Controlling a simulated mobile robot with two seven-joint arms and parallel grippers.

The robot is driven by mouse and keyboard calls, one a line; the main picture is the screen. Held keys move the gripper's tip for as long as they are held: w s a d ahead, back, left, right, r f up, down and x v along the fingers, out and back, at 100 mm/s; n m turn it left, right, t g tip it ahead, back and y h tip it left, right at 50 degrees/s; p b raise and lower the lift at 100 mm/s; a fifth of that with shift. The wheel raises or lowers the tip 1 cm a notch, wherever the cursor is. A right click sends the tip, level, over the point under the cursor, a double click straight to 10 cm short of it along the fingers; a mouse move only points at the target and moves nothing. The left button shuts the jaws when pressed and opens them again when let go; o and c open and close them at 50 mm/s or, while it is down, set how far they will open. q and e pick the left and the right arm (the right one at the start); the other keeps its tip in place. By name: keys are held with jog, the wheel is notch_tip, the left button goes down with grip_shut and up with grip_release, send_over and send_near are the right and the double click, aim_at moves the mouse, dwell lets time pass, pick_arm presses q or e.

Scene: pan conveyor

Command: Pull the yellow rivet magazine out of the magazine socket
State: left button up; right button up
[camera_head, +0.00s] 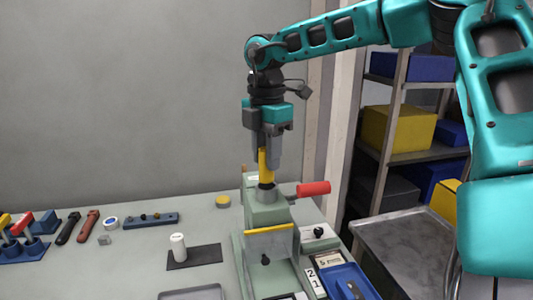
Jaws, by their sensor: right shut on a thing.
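The yellow rivet magazine (265,168) stands upright at the top of the green machine (262,212). Its lower end meets the grey magazine socket (266,191); I cannot tell how deep it sits. My right gripper (266,155) points straight down above the socket and is shut on the magazine's upper part, which its fingers partly hide. My left gripper is not in view.
A red-handled lever (312,189) sticks out to the right of the socket. A white cylinder (178,247) stands on a dark mat left of the machine. Hand tools lie at the far left. A blue tray (342,281) is at the front right. The space above the table's left is clear.

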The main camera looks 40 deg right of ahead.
jog(key=shift+r+p, duration=1.75)
jog(key=shift+r, duration=0.9)
jog(key=shift+r+p, duration=0.55)
jog(key=shift+r, duration=0.65)
jog(key=shift+f, duration=0.15)
